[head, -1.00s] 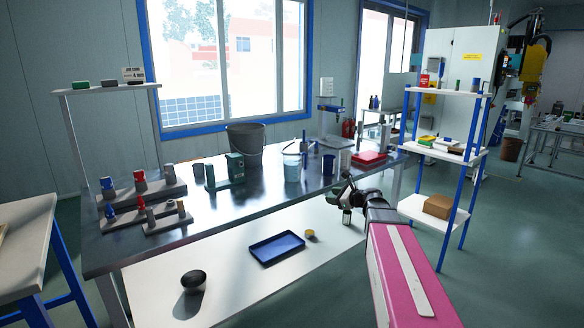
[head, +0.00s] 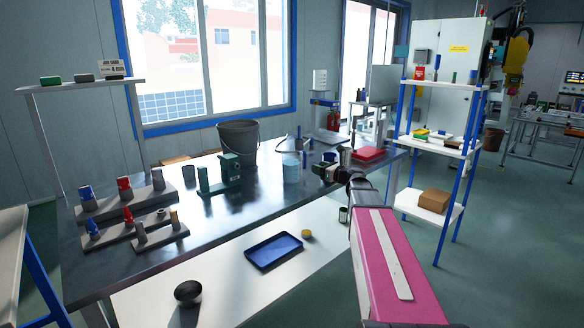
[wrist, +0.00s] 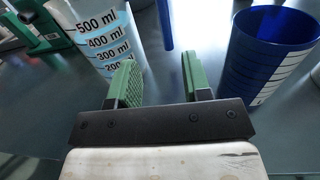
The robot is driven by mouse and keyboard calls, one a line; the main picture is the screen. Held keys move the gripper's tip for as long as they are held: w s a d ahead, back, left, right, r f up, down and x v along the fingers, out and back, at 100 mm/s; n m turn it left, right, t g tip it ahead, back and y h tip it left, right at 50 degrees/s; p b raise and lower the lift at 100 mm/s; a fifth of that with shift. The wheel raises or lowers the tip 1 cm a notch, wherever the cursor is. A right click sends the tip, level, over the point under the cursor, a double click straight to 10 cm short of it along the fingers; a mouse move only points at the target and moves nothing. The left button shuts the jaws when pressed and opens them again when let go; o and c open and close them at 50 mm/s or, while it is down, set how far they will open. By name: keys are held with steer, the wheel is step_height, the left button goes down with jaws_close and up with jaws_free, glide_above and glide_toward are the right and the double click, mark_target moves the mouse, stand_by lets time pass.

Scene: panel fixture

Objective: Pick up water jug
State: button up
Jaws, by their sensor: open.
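A pale blue and clear measuring jug (head: 290,170) stands upright on the dark metal bench top (head: 225,213). In the wrist view this jug (wrist: 100,40) is at upper left, with ml marks on its side. A darker blue vessel with white marks (wrist: 268,52) stands at upper right there; I cannot tell for sure which is the water jug. My gripper (wrist: 160,80) is open, its green pads apart with only bench top between them, pointing between the two vessels and touching neither. In the head view my gripper (head: 322,172) is just right of the pale jug.
A grey bucket (head: 238,145) and a green device (head: 229,170) stand left of the jug. A red tray (head: 368,155) lies to the right. A blue tray (head: 273,250) is on the lower shelf. A blue-posted rack (head: 433,145) stands at the right.

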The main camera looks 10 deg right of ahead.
mark_target(305, 162)
steer(key=x, duration=0.4)
steer(key=shift+w, duration=0.15)
steer(key=x, duration=0.5)
steer(key=shift+w+d+f, duration=0.15)
steer(key=shift+w+d, duration=0.1)
jaws_close()
